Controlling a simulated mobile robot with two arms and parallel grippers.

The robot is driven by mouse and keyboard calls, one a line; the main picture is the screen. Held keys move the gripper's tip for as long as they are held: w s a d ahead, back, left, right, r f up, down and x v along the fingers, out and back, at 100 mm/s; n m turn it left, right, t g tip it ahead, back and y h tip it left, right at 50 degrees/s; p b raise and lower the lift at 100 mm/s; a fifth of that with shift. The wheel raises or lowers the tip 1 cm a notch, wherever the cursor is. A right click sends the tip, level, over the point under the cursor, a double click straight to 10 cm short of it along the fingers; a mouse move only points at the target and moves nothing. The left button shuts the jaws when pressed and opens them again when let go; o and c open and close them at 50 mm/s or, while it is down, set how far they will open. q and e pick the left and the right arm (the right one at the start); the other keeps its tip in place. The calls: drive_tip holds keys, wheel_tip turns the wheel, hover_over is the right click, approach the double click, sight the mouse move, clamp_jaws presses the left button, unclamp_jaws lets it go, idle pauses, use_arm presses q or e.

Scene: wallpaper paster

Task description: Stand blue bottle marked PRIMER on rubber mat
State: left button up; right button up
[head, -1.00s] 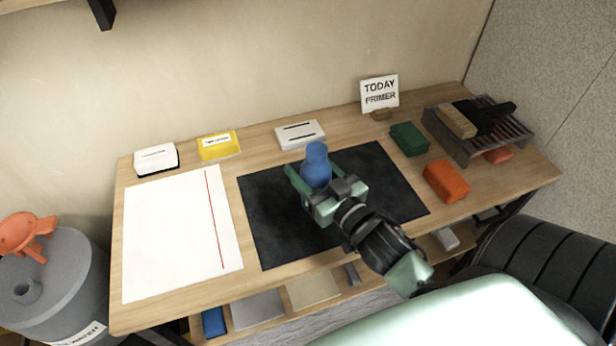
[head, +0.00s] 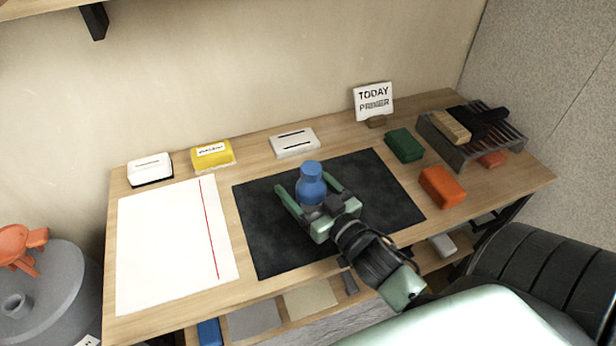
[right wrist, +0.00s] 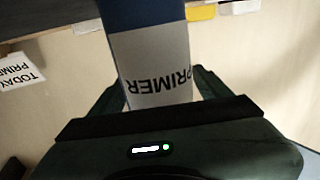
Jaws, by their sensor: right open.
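The blue bottle (head: 311,187) stands upright on the black rubber mat (head: 275,240), near its middle. In the right wrist view the bottle (right wrist: 150,14) shows a grey label reading PRIMER, upside down in that picture. My right gripper (head: 309,184) is open, with one finger on each side of the bottle and its palm on the near side. The fingers look apart from the bottle in the head view. The bottle's base is partly hidden by the gripper. My left gripper is not in view.
A white sheet with a red line (head: 165,250) lies left of the mat. White (head: 150,170), yellow (head: 212,155) and slotted white (head: 295,143) boxes line the back. Green (head: 405,145) and orange (head: 441,187) blocks, a rack (head: 470,150) and a TODAY PRIMER sign (head: 374,101) are right.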

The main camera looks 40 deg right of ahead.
drive_tip(key=s+p, duration=0.1)
drive_tip(key=s, duration=1.1)
drive_tip(key=shift+d+r, duration=0.1)
drive_tip(key=shift+d, duration=0.05)
